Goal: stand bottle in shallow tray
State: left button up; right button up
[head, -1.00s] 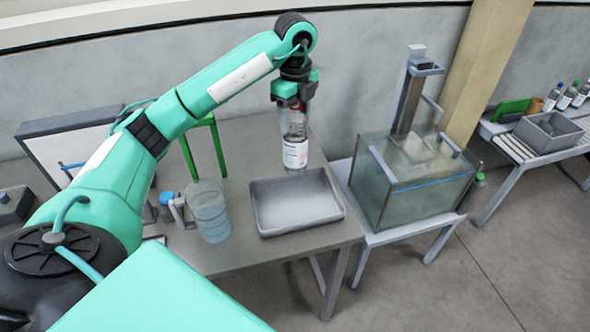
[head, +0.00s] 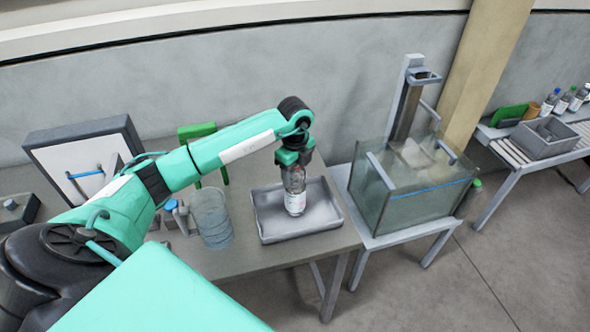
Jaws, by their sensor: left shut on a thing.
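My left gripper (head: 294,162) points down and is shut on the upper part of a clear bottle (head: 295,198) with a white label. The bottle is upright over the shallow grey tray (head: 268,234), inside its rim as seen from above. Its base appears at the tray floor; I cannot tell whether it touches. The tray lies on the grey table near the right end. My right gripper is not in view.
A clear bluish container (head: 211,218) stands just left of the tray. A glass tank (head: 415,185) on a stand is to the right. A green frame (head: 198,132) is behind. More bottles (head: 566,98) and a grey bin (head: 544,138) are at far right.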

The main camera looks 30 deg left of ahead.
pick_arm(q)
jog(key=shift+f, duration=0.3)
jog(key=o, duration=1.2)
jog(key=shift+c, duration=0.2)
jog(key=shift+r, duration=0.4)
notch_tip(320, 180, up, 10)
jog(key=b, duration=0.4)
jog(key=shift+r, duration=0.8)
